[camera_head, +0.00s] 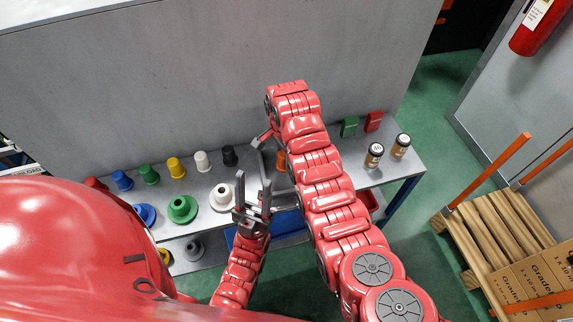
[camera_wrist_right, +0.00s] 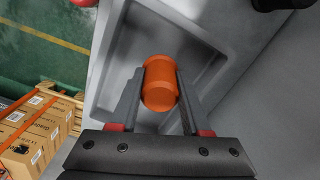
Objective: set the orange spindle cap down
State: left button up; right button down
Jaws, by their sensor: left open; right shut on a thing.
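The orange spindle cap (camera_wrist_right: 160,84) is between the fingers of my right gripper (camera_wrist_right: 160,76) in the right wrist view. That gripper is shut on it. A grey tray (camera_wrist_right: 112,62) with a recessed floor lies behind the cap; I cannot tell whether the cap touches it. In the head view a piece of the orange cap (camera_head: 281,161) shows beside my right arm, which hides most of that spot. My left gripper (camera_head: 253,196) is open and empty, in front of the shelf and to the right of a white spindle.
Blue, green, yellow, white and black caps (camera_head: 202,161) stand in a row along the back of the grey bench. Two jars (camera_head: 373,155) and green and red blocks (camera_head: 349,126) are at the right.

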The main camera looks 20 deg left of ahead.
jog(key=shift+w+f, duration=0.15)
jog(key=shift+f, duration=0.4)
notch_tip(320, 180, down, 2)
jog(key=shift+f+p, duration=0.25)
jog(key=shift+p, duration=0.45)
jog(key=shift+f, duration=0.3)
jog(key=shift+f, duration=0.1)
jog(key=shift+f, duration=0.15)
jog(key=shift+c, duration=1.8)
grip_release()
